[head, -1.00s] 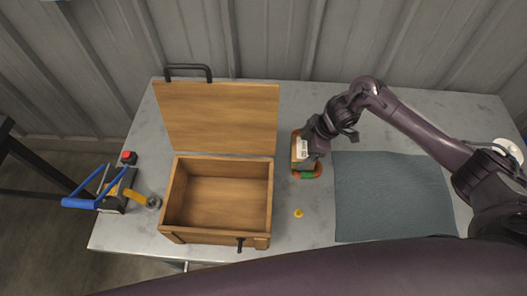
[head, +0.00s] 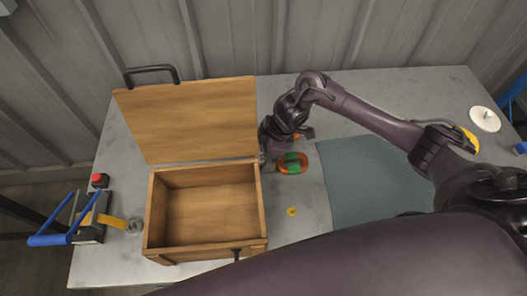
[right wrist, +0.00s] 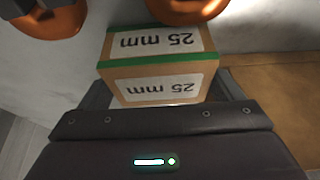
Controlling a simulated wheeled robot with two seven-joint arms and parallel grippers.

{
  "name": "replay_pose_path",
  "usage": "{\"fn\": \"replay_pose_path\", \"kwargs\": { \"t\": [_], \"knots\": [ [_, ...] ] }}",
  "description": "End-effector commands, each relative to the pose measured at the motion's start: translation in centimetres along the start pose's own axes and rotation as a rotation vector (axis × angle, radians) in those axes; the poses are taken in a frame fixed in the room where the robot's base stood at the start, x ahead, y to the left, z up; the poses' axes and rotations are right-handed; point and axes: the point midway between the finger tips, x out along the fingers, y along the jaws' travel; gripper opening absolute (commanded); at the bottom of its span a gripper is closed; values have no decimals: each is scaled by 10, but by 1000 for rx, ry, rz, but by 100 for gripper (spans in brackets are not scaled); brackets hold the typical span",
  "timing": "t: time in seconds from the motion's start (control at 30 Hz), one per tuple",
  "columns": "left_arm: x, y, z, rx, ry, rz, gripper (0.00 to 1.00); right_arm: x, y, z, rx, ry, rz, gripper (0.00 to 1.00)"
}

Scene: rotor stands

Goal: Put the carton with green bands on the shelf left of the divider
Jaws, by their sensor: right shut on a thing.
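The carton (right wrist: 155,80) shows in the right wrist view: brown cardboard with green bands along its edges and white labels reading "25 mm". My right gripper (head: 272,152) is shut on it. In the head view the gripper is beside the right wall of the open wooden box, and the carton is mostly hidden behind the gripper. No shelf or divider can be made out in these frames. My left gripper is not in view.
The wooden box (head: 152,215) has its lid (head: 190,118) raised. An orange and green oval thing (head: 292,163) lies right of the gripper. A small yellow piece (head: 291,211) lies nearer. A blue-grey mat (head: 370,185) lies right. A blue-handled tool (head: 90,225) stands left.

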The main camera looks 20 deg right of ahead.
Motion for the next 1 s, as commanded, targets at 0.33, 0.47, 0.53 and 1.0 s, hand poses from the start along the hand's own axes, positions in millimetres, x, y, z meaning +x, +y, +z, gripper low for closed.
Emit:
{"fn": "replay_pose_path", "kwargs": {
  "t": [0.33, 0.47, 0.53, 1.0],
  "knots": [
    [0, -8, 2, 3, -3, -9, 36, 2, 0, 1, 0, 0, 0, 95],
    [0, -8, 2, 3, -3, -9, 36, 2, 0, 1, 0, 0, 0, 95],
    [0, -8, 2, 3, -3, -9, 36, 1, 0, 0, 0, 0, 0, 95],
    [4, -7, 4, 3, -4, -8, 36, -79, 1, 0, -2, 0, 5, 95]
  ]
}}
